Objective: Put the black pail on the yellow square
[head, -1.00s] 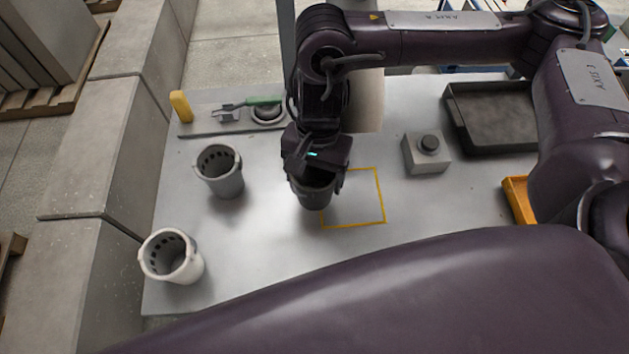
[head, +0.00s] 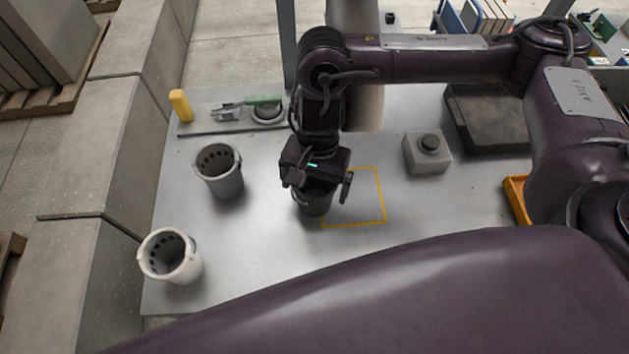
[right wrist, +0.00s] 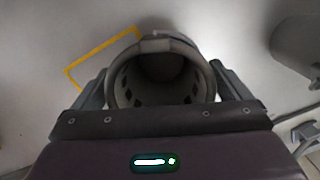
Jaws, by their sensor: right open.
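The black pail (head: 313,203) is upright under my right gripper, across the left side of the yellow square (head: 384,198) in the head view. Part of it shows left of the outline, and the gripper hides its top. My right gripper (head: 318,184) is open, with its fingers apart on either side of the pail. In the right wrist view the pail's round mouth (right wrist: 157,78) lies between the spread fingers, and a corner of the yellow outline (right wrist: 100,50) shows to its left. My left gripper is out of view.
A grey pail (head: 220,178) and a white pail (head: 172,262) stand to the left. A grey box with a black knob (head: 428,157) is right of the square. A dark tray (head: 490,125) and an orange bin (head: 517,200) lie farther right. A tool tray (head: 200,128) is behind.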

